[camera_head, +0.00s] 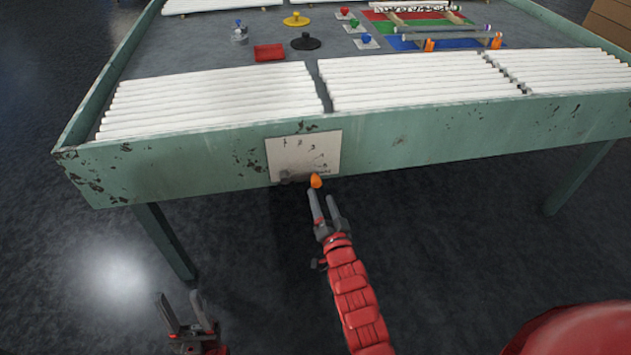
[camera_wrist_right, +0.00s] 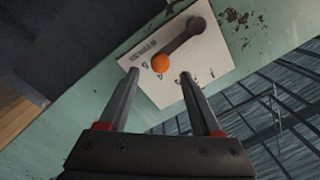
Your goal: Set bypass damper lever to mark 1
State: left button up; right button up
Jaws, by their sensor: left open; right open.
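The damper lever has an orange knob (camera_head: 316,181) at its end and a dark arm, mounted on a pale dial plate (camera_head: 303,154) on the table's front apron. In the head view the knob sits at the plate's lower edge. In the right wrist view the orange knob (camera_wrist_right: 160,63) and dark lever arm (camera_wrist_right: 187,37) lie across the plate (camera_wrist_right: 205,66), which bears small marks, too small to read surely. My right gripper (camera_head: 323,194) is open, its fingertips just below the knob; the knob appears ahead of its fingers (camera_wrist_right: 159,76). My left gripper (camera_head: 183,298) is open and empty, low at the left.
The green table (camera_head: 200,160) has white tubes (camera_head: 215,100) in rows along its front edge. Farther back are a red block (camera_head: 269,52), knobbed pieces (camera_head: 305,41) and coloured mats (camera_head: 420,24). The floor before the apron is clear, between the table's legs (camera_head: 165,240).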

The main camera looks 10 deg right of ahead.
aim_at(316, 182)
jog(key=w, duration=0.7)
jog(key=shift+w+a+b, duration=0.2)
jog(key=shift+w+b, duration=0.1)
jog(key=shift+w, duration=0.05)
grip_shut()
jog(key=shift+f, duration=0.1)
jog(key=shift+s+f, duration=0.1)
jog(key=shift+f, duration=0.05)
dwell(0.8)
